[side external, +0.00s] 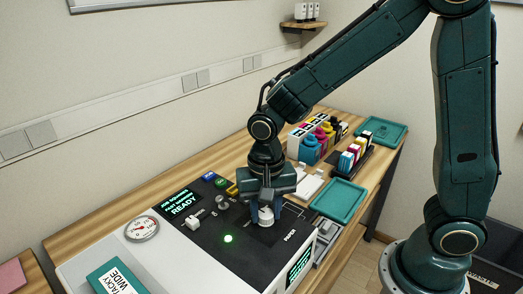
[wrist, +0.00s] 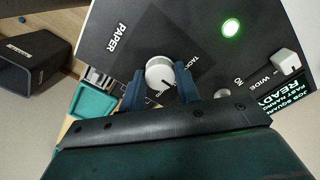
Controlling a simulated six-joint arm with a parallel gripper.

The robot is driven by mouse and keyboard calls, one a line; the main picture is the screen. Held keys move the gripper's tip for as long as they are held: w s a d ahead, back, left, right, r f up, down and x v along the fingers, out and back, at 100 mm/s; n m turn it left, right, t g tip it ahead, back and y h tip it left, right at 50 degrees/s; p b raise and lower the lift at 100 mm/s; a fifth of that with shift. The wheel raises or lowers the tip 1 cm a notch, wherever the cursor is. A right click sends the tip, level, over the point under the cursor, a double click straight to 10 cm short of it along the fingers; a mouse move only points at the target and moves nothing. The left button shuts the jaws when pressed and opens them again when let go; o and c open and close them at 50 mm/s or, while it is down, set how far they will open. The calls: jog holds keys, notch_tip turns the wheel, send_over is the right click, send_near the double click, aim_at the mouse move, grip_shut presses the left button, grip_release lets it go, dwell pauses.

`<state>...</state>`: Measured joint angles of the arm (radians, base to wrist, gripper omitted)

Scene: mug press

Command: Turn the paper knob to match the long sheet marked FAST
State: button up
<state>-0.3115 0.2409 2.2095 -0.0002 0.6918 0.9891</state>
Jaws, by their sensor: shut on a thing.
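The white round paper knob (wrist: 159,72) sits on the dark panel by the printed word PAPER. Its dark mark seems to point toward the lower right in the wrist view, but its exact setting is hard to read. My gripper (wrist: 160,84) is shut on the knob, with one blue finger on each side. In the side view the gripper (side external: 266,205) points down over the knob (side external: 266,216). No long sheet marked FAST can be made out.
A display (side external: 182,203) shows READY, with smaller job text above. A green light (side external: 228,239) is lit. A lever (side external: 194,221) by WIDE and a gauge (side external: 142,229) are to the left. A teal tray (side external: 338,199) and ink bottles (side external: 311,148) stand beyond. A TACKY WIDE pack (side external: 115,278) lies in front.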

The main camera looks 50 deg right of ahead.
aim_at(267, 213)
jog(key=o, duration=1)
jog(key=shift+r, duration=0.1)
notch_tip(267, 213, up, 14)
jog(key=shift+f, duration=0.15)
jog(key=shift+d, duration=0.1)
jog(key=s+d+n+t, duration=0.2)
jog(key=s+d, duration=0.1)
jog(key=s, duration=0.1)
jog(key=s+d+r+n+t, duration=0.1)
jog(key=s+d+n, duration=0.2)
jog(key=s, duration=0.2)
jog(key=s+d+r+n+t, duration=0.1)
jog(key=s+d+n+t, duration=0.1)
jog(key=s+d, duration=0.2)
jog(key=shift+s+d+n+t, duration=0.1)
jog(key=shift+s+n+t, duration=0.25)
jog(key=shift+s, duration=0.25)
